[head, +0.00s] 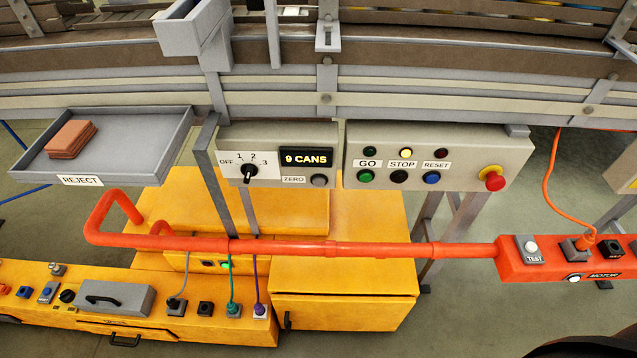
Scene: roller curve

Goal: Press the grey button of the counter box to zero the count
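The counter box (228,168) is a grey box fixed below the conveyor's side rail in the head view. Its lit display (306,159) reads "9 CANS". The grey button (319,181) sits below the display, to the right of the "ZERO" label (293,180). A black rotary knob (250,171) with marks OFF, 1, 2 and 3 is on its left part. Nothing covers the button. Neither of my grippers is in view.
A grey control box (480,157) with GO, STOP and RESET buttons and a red emergency knob (493,178) is just right. A reject tray (120,150) juts out at left. An orange rail (330,248) crosses below, above yellow cabinets (345,312).

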